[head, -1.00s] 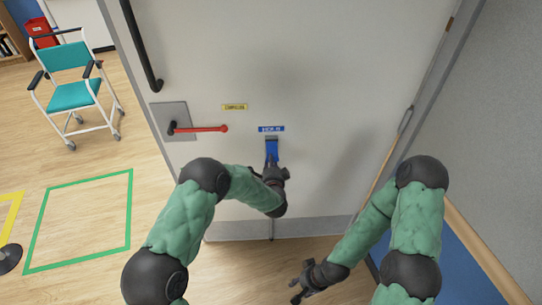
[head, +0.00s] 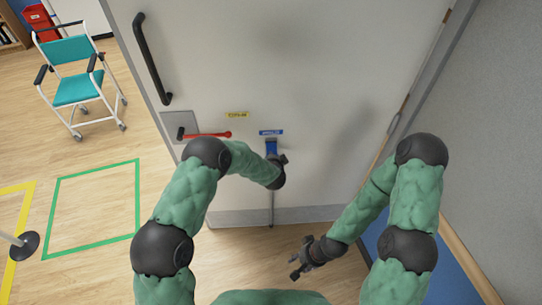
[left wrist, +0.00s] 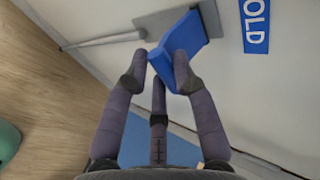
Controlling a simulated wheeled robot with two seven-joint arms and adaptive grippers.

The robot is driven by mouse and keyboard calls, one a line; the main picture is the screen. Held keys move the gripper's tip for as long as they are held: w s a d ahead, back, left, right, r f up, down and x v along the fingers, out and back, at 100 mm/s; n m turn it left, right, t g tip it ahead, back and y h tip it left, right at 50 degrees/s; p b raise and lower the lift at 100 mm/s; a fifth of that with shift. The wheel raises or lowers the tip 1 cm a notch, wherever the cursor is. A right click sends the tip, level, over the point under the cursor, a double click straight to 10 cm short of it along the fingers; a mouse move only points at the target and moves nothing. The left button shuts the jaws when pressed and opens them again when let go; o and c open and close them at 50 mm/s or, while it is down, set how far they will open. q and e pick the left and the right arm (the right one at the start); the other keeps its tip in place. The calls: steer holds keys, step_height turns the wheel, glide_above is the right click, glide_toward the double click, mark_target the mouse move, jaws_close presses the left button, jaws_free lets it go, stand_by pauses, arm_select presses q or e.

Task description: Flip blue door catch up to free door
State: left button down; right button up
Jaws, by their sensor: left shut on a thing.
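The blue door catch (head: 271,146) is mounted low on the pale door (head: 310,60), under a blue label (head: 271,132). In the left wrist view the catch (left wrist: 190,42) is a bent blue flap on a grey metal plate, with a rod running off to the left. My left gripper (head: 279,166) is at the catch, its fingers (left wrist: 160,72) closed around the flap's near edge. The gripper partly hides the catch in the head view. My right gripper (head: 297,267) is empty, fingers apart, low in front of the door.
A red lever (head: 210,134) and a black pull handle (head: 152,60) are on the door's left side, with a yellow label (head: 237,114) nearby. A teal wheeled chair (head: 78,87) stands at left. A grey wall (head: 500,130) bounds the right. Floor at left within green tape (head: 92,167) is clear.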

arm_select(q)
steer(key=shift+w+a+r+p, duration=0.1)
steer(key=shift+w+r+p, duration=0.1)
steer(key=shift+r, duration=0.2)
steer(key=shift+w+r+p, duration=0.15)
steer(key=shift+r+p, duration=0.05)
steer(key=shift+r, duration=0.2)
steer(key=shift+w+r, duration=0.1)
steer(key=shift+w, duration=0.2)
steer(key=c, duration=1.3)
jaws_free()
steer(key=shift+r, duration=0.15)
steer(key=shift+o, duration=0.2)
steer(key=shift+s, duration=0.1)
steer(key=shift+s+r, duration=0.1)
steer(key=shift+s, duration=0.05)
steer(key=v, duration=1.1)
steer(key=shift+s, duration=0.45)
